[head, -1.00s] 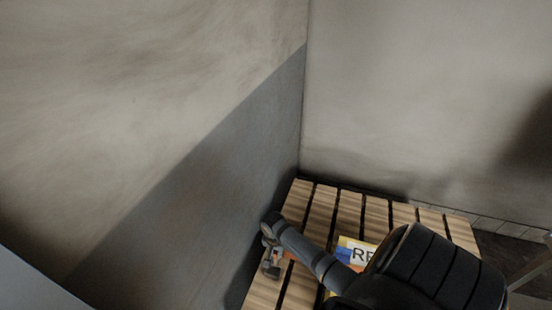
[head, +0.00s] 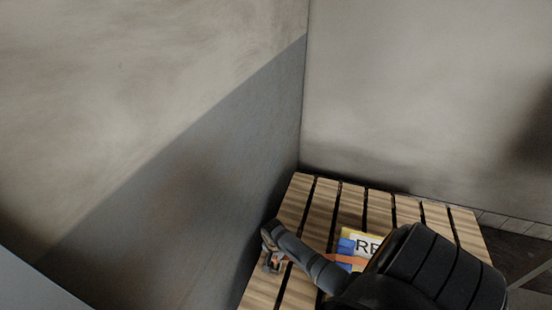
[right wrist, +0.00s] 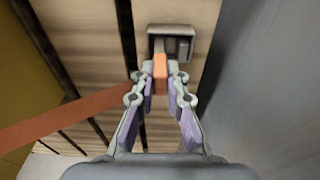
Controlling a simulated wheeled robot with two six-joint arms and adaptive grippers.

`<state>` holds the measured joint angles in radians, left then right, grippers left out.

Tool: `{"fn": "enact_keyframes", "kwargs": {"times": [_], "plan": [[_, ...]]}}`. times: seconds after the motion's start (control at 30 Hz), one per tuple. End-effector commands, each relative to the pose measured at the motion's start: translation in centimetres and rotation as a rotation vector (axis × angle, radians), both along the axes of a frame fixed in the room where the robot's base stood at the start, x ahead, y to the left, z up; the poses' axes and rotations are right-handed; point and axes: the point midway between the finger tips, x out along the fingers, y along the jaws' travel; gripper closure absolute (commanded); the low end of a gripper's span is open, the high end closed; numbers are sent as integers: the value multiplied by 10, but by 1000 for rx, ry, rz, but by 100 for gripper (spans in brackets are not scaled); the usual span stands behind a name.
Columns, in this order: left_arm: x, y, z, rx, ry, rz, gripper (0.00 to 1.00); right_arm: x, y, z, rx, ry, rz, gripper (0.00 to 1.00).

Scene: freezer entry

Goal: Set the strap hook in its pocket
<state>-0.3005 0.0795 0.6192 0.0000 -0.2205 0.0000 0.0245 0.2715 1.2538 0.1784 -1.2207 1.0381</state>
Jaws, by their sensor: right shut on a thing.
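My right gripper (head: 272,264) is at the left edge of the slatted wooden platform, close to the grey wall. In the right wrist view, its fingers (right wrist: 161,86) are shut on the orange strap hook (right wrist: 160,70). The grey metal pocket (right wrist: 171,34) is just beyond the fingertips. The hook's far end overlaps the pocket's near side in the picture; I cannot tell whether it is inside. The orange strap (right wrist: 55,123) runs off to the left, and in the head view (head: 345,259) it crosses a package. My left gripper is not in view.
The slatted platform (head: 322,207) fills the corner between two walls. A yellow, white and blue package (head: 363,245) lies on it, partly hidden by my right arm. The grey wall (right wrist: 262,85) stands close along the gripper's right side in the wrist view.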

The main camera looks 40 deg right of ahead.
Motion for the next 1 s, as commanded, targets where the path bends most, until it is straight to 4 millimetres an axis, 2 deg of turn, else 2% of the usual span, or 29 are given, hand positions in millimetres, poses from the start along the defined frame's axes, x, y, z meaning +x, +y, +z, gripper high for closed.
{"fn": "enact_keyframes", "kwargs": {"times": [0.73,0.77,0.8,0.93,1.0], "plan": [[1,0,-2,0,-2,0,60,0,0,-6,0,0,0,100],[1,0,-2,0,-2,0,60,0,0,-6,0,0,0,86],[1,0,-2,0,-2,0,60,0,0,-5,0,0,0,81],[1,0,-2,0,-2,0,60,0,0,-5,0,0,0,63],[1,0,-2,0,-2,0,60,0,0,-5,0,0,0,61]]}}
